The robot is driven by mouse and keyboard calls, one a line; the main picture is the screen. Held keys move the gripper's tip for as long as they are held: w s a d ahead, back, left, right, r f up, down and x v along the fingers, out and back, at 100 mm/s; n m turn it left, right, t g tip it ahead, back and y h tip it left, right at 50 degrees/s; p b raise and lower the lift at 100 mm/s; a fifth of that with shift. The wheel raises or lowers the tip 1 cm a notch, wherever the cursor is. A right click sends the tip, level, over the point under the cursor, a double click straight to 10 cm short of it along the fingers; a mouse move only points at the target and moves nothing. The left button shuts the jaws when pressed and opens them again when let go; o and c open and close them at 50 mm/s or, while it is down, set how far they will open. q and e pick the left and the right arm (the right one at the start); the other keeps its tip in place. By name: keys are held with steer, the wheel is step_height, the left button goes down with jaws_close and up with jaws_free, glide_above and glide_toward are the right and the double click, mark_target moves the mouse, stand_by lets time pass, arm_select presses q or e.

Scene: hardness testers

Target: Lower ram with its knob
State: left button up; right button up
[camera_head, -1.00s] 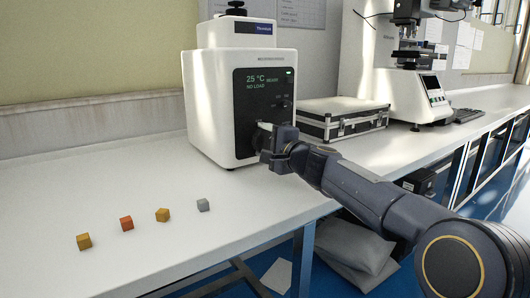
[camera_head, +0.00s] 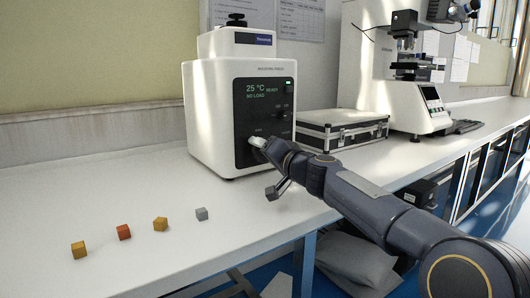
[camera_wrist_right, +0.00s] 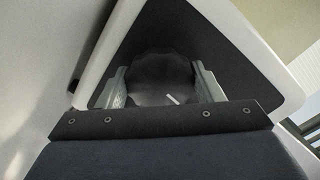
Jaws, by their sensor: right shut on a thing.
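The white tester (camera_head: 210,115) stands on the bench with a dark front panel (camera_head: 262,95) that reads "25 °C READY" and "NO LOAD". My right gripper (camera_head: 257,142) is at the lower part of this panel. In the right wrist view its two fingers are on either side of a round dark knob (camera_wrist_right: 160,75) with a short white mark, and they are shut on it. The gripper hides most of the knob in the head view. A black knob (camera_head: 236,19) sits on top of the tester. The ram cannot be made out. My left gripper is not in view.
A silver-edged black case (camera_head: 342,130) is right of the tester. A microscope-like instrument (camera_head: 405,95) stands farther back.

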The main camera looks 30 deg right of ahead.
steer(key=shift+n, duration=0.4)
steer(key=o, duration=1)
steer(key=s, duration=0.7)
steer(key=shift+s+d, duration=0.3)
steer(key=shift+s, duration=0.1)
steer(key=shift+f, duration=0.1)
